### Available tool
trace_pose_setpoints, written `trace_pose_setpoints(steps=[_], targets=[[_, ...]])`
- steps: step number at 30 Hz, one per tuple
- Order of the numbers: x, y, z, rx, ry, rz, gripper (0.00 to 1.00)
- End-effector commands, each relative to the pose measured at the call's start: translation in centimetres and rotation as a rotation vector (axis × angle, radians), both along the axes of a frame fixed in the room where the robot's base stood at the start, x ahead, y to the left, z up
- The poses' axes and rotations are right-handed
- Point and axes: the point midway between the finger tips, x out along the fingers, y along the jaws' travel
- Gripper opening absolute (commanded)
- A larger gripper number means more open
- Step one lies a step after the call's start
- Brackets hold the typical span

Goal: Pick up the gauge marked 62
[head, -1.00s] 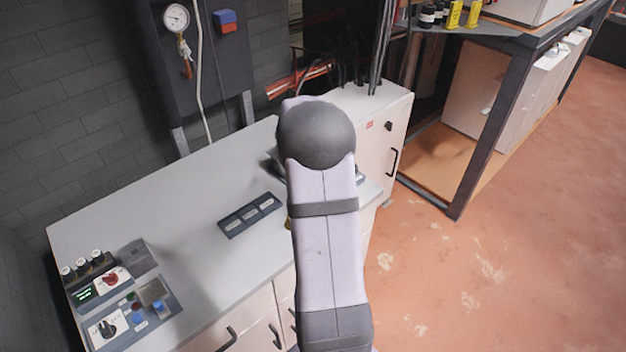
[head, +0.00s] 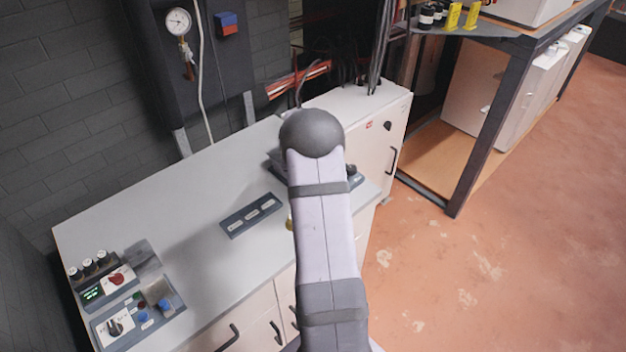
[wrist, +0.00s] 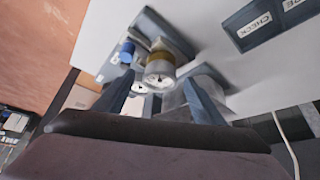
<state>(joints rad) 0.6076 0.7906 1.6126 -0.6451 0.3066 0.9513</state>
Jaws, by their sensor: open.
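In the wrist view a round gauge with a white dial and a brass-coloured body (wrist: 160,66) stands between the fingers of my gripper (wrist: 158,92), near their tips. The fingers are open, one on each side, and I see no grip on it. A second pale dial (wrist: 139,87) shows partly just left of and below it. I cannot read the number 62 on either. In the head view my arm hides the gripper and most of the gauges; only a small brass-coloured bit (head: 290,223) shows beside the arm.
A blue-capped part (wrist: 127,51) is close to the left finger. A dark labelled tray (head: 252,215) lies on the grey bench top (head: 170,215). A switch panel (head: 140,315) is at the front left. A wall gauge (head: 178,21) hangs at the back.

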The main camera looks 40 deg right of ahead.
Motion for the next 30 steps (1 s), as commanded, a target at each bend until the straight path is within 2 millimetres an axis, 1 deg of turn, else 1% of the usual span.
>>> trace_pose_setpoints(steps=[3, 6, 14, 15, 17, 18, 20, 21, 30], targets=[[0.18, -0.37, -0.77, 0.001, 0.003, 0.001, 0.63], [0.31, -0.52, -1.08, 0.0, 0.001, 0.0, 0.63], [0.34, -0.56, -1.22, 0.0, 0.0, 0.0, 0.63], [0.33, -0.55, -1.21, 0.0, 0.0, 0.0, 0.54], [0.33, -0.55, -1.21, 0.0, 0.0, 0.0, 0.39], [0.33, -0.55, -1.2, 0.0, 0.0, 0.0, 0.3], [0.33, -0.55, -1.2, 0.0, 0.0, 0.0, 0.15], [0.33, -0.55, -1.2, 0.0, 0.0, 0.001, 0.12], [0.4, -0.6, -0.78, -0.003, -0.001, 0.001, 0.12]])
